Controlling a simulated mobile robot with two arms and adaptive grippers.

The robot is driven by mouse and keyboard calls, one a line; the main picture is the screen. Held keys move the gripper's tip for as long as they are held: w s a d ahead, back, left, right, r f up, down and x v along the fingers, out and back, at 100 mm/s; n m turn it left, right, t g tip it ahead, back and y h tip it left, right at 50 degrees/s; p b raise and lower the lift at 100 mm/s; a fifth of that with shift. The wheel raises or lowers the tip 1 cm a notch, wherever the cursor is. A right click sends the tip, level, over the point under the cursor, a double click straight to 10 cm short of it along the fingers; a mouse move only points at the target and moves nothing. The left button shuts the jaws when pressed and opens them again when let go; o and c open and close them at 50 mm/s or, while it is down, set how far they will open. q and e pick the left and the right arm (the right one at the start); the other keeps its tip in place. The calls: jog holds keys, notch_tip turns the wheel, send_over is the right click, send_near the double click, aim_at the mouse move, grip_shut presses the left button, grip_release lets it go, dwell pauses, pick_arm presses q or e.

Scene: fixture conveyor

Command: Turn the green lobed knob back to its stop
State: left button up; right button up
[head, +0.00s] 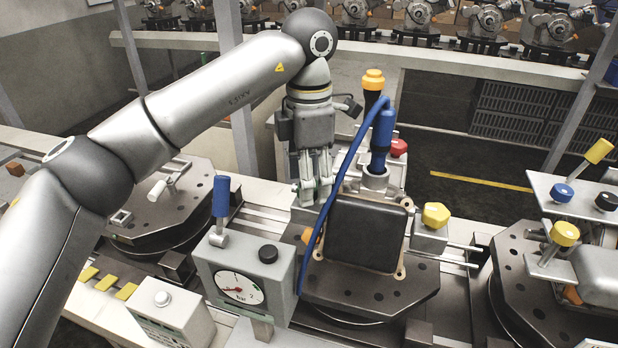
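I see no green lobed knob in the head view; whether it is hidden behind my gripper or the fixture parts I cannot tell. My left gripper (314,190) points down at the back left of the fixture, behind the gauge box. Its fingers are close together, and I cannot make out whether anything is between them. A yellow lobed knob (435,215) sits on a block at the fixture's right side. An orange knob (308,236) is partly hidden at the left of the dark square part (366,233). My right gripper is not in view.
A grey gauge box (241,283) with a blue-handled lever (221,196) stands in front. A blue hose (340,185) arches close to my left gripper from a blue-handled tool (382,135). A red knob (398,147) is behind. Another fixture stands at right.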

pick_arm(q)
notch_tip(320, 180, up, 12)
jog(key=shift+f, duration=0.15)
dwell(0.5)
